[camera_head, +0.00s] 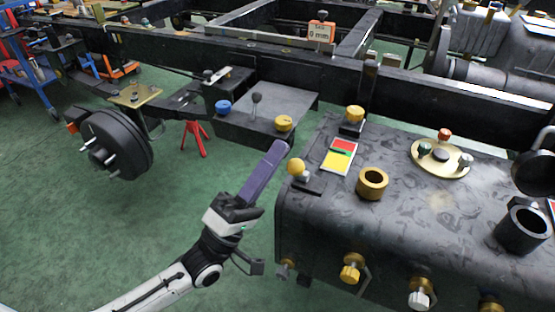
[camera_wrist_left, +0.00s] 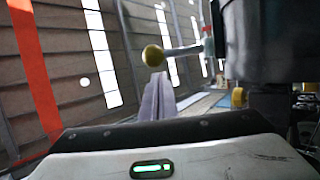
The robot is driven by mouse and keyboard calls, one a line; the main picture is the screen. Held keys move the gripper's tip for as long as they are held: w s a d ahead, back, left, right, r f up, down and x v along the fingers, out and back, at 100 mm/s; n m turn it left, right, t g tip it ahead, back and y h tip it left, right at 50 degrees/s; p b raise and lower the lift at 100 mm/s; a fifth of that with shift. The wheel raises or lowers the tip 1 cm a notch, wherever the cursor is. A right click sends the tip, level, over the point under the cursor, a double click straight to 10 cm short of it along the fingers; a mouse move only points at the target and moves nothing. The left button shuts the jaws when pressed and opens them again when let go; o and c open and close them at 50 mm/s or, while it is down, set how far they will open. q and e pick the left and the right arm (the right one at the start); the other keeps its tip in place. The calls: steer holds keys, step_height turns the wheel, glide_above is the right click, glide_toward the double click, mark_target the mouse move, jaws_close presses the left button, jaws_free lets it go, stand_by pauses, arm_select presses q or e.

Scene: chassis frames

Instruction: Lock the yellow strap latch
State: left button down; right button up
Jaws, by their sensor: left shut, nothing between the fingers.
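A yellow ball knob (camera_head: 296,166) on a small dark bracket stands at the left end of the black tank's top; I take it for the handle of the strap latch. The strap itself is hard to make out. My left gripper (camera_head: 279,149) is shut and empty, its long purple fingers pointing up and right, with the tips just left of and beyond the knob in the picture. In the left wrist view a yellow ball (camera_wrist_left: 152,55) on a metal rod shows just above the shut fingers (camera_wrist_left: 158,97). I cannot tell whether they touch. My right gripper is not in view.
The black tank (camera_head: 430,215) carries a second yellow knob (camera_head: 354,114), a brass ring (camera_head: 371,183), a red-yellow-green label (camera_head: 339,155) and a round brass plate (camera_head: 441,158). A dark box (camera_head: 265,108) with blue and yellow caps lies beyond. Green floor is open at left.

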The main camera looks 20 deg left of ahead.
arm_select(q)
steer(key=s+a+f, duration=0.5)
steer(key=shift+s+a+f+p, duration=0.2)
steer(key=shift+a+p, duration=0.2)
steer(key=shift+s, duration=0.1)
stand_by(0.3)
